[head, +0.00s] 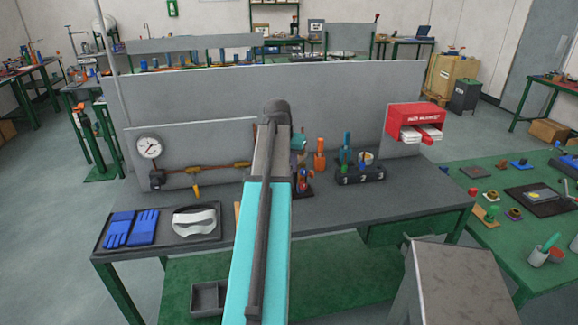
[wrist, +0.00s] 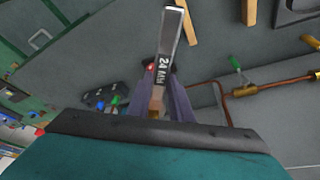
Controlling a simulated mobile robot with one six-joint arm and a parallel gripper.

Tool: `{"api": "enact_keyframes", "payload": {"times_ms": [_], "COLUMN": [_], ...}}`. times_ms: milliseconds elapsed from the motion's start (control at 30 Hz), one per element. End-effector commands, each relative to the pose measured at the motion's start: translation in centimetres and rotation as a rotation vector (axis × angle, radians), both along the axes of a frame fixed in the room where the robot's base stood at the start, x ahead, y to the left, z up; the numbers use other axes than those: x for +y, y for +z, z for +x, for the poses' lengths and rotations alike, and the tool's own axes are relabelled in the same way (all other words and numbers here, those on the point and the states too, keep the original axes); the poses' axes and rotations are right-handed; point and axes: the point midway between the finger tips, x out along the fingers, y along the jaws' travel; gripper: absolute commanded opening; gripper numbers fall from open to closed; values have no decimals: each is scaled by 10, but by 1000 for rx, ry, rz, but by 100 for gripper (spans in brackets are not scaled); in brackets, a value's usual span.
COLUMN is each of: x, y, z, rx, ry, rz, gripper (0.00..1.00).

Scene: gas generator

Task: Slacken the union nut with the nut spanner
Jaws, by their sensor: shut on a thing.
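My gripper (wrist: 163,108) is shut on the nut spanner (wrist: 168,45), a flat grey metal tool marked "24 MM" that points up and away from the jaws in the wrist view. A copper pipe with brass fittings (wrist: 248,89) and a green lever runs at the right of that view, apart from the spanner. In the head view the pipe line (head: 215,169) crosses the panel from the gauge (head: 148,147) to behind my arm. I cannot tell which fitting is the union nut. My arm hides the gripper and spanner in the head view.
A black numbered rack (head: 360,175) stands right of my arm. A red box (head: 416,118) is on the panel. The bench front at right is clear.

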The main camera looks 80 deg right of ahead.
Motion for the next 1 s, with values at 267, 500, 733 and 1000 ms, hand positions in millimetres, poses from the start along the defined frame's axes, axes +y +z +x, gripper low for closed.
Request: {"api": "enact_keyframes", "payload": {"times_ms": [267, 500, 733, 1000], "x": [-8, -11, -12, -12], "y": [0, 0, 0, 0], "z": [-1, -2, -2, -2], "rx": [0, 0, 0, 0], "ry": [0, 0, 0, 3], "rz": [-1, -1, -1, -1], "gripper": [0, 0, 0, 0]}}
